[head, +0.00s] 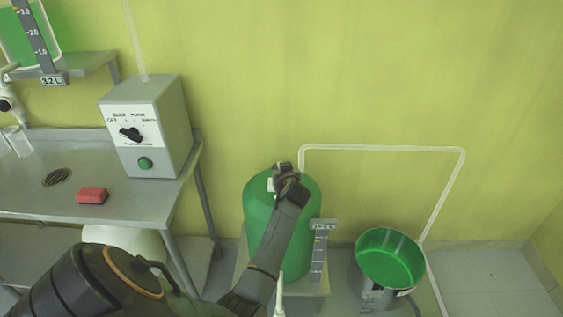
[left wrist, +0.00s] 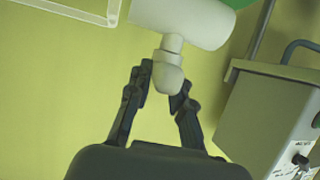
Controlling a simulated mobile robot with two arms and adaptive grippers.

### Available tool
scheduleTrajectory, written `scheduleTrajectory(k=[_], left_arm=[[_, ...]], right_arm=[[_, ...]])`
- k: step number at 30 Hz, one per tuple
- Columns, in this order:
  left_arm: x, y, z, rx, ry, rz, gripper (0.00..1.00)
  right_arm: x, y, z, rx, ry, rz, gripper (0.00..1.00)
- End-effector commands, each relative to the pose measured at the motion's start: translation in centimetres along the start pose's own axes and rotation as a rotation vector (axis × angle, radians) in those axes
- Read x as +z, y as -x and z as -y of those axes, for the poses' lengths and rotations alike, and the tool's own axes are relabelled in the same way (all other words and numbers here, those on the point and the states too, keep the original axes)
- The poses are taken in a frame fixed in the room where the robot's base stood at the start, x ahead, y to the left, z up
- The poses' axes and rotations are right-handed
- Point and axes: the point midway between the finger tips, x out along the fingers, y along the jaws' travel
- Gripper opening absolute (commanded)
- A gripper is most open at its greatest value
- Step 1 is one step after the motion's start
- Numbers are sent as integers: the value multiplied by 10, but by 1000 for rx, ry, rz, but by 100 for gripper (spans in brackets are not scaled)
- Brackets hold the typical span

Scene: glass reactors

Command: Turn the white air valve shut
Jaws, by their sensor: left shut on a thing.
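The green tank (head: 258,215) stands on a low stand against the wall, with my left arm across its front. My left gripper (head: 286,172) is at the top of the tank. A small white part of the air valve (head: 270,184) shows beside the fingers there; the rest is hidden by the gripper. In the left wrist view the white valve (left wrist: 185,20) is a thick cylinder with a short stem and rounded knob. My left gripper (left wrist: 164,82) has its fingers on both sides of the knob, shut on it. My right gripper is in neither view.
A grey control box (head: 147,130) with a black knob and green button stands on the metal table (head: 110,208), near a red block (head: 92,195). A bucket with green inside (head: 390,258) stands right of the tank. A white pipe (head: 385,149) runs along the wall.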

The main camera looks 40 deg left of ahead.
Motion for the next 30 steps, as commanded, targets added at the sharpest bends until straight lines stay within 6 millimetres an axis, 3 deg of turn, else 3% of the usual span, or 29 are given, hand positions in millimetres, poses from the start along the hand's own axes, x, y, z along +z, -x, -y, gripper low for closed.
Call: scheduleTrajectory(k=[1,9,27,28,30], left_arm=[[-6,2,2,26,-13,-1,0],[-5,1,2,142,-60,-3,0],[-2,0,0,184,-78,-5,0],[-2,0,0,184,-78,-5,25],[-2,0,0,184,-78,-4,39]], right_arm=[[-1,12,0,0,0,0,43],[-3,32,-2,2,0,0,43],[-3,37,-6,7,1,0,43],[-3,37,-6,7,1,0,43],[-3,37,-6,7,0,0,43]])
